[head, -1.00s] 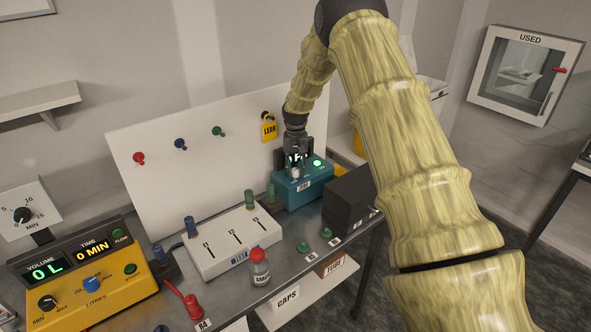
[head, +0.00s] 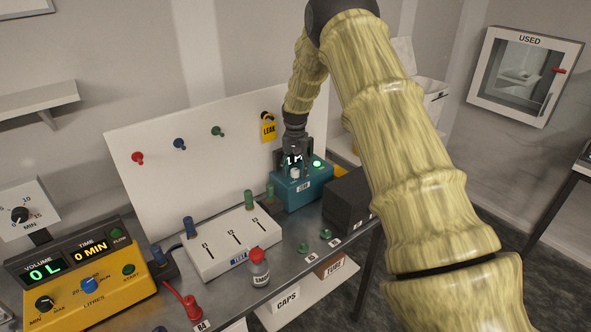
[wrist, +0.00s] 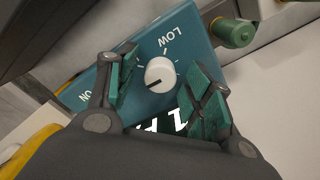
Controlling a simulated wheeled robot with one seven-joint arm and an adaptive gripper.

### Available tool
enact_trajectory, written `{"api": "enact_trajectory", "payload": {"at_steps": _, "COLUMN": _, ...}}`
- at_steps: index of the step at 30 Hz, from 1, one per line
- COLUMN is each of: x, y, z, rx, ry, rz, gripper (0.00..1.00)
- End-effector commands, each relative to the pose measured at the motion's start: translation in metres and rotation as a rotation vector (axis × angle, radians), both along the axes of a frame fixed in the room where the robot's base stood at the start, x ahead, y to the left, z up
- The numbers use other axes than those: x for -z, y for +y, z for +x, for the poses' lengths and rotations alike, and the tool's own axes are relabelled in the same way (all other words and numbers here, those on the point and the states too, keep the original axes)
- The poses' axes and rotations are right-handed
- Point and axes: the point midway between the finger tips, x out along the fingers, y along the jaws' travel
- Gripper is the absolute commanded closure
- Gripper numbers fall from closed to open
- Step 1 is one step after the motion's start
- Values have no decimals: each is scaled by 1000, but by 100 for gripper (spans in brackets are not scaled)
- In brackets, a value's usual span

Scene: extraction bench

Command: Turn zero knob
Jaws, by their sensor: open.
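The zero knob appears to be the white round knob (wrist: 160,73) on the teal box (wrist: 152,35), with a dark pointer mark and the word LOW printed near it. In the head view the teal box (head: 298,194) stands at the back of the bench, and the white knob (head: 295,173) shows on its top. My gripper (wrist: 160,85) is open, its green-padded fingers on either side of the knob with visible gaps. In the head view my gripper (head: 295,165) is over the box. The display is partly hidden by the gripper; only part of its reading shows.
A dark box (head: 348,195) stands right beside the teal box. A white panel box (head: 222,246) with green and blue posts stands to its left. A yellow pump unit (head: 80,280), a red-capped bottle (head: 259,272) and a yellow LEAK tag (head: 268,130) are nearby.

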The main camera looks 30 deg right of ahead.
Motion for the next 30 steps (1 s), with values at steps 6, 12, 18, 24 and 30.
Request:
{"api": "enact_trajectory", "payload": {"at_steps": 6, "x": -13, "y": 0, "z": 1, "rx": 0, "ry": -1, "rz": 0, "gripper": 49}}
{"api": "enact_trajectory", "payload": {"at_steps": 12, "x": -47, "y": -1, "z": 1, "rx": 0, "ry": -3, "rz": -1, "gripper": 49}}
{"api": "enact_trajectory", "payload": {"at_steps": 18, "x": -83, "y": 0, "z": 1, "rx": -1, "ry": -2, "rz": -1, "gripper": 49}}
{"api": "enact_trajectory", "payload": {"at_steps": 24, "x": -108, "y": -1, "z": 0, "rx": 0, "ry": -1, "rz": 1, "gripper": 49}}
{"api": "enact_trajectory", "payload": {"at_steps": 30, "x": -119, "y": -1, "z": 0, "rx": 0, "ry": 0, "rz": 0, "gripper": 49}}
